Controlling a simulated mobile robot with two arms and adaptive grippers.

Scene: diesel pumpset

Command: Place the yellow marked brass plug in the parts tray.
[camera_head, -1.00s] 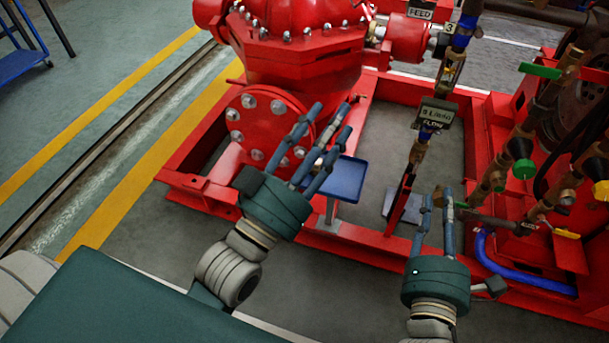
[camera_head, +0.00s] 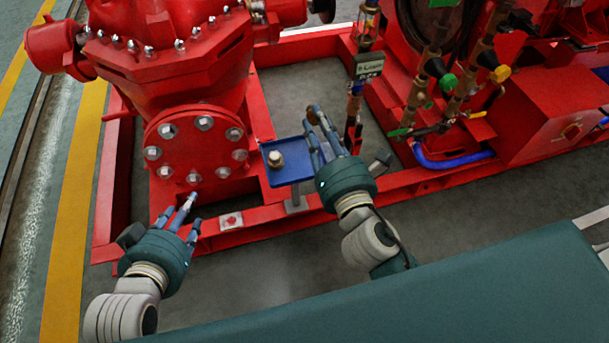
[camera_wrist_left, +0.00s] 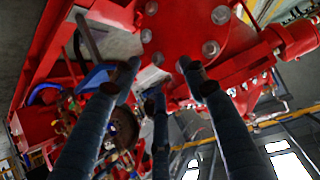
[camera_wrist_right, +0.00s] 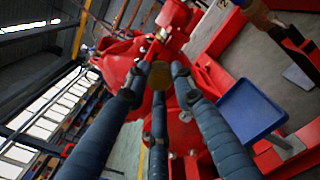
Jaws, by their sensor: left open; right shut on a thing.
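The blue parts tray (camera_head: 296,174) stands on a post at the front of the red frame, and also shows in the right wrist view (camera_wrist_right: 250,112). A small pale brass-coloured piece (camera_head: 275,158) is in its left part. My right gripper (camera_head: 316,120) is just right of the tray and above it, shut on a round brass plug (camera_wrist_right: 160,75) between its fingertips. I cannot make out a yellow mark on it. My left gripper (camera_head: 186,202) is open and empty, left of the tray and in front of the red flange.
The red pump with its bolted flange (camera_head: 196,147) stands left of the tray. Brass pipes with green and yellow handles (camera_head: 430,85) and a blue hose (camera_head: 452,160) are to the right. The red base rail (camera_head: 235,225) runs below the tray.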

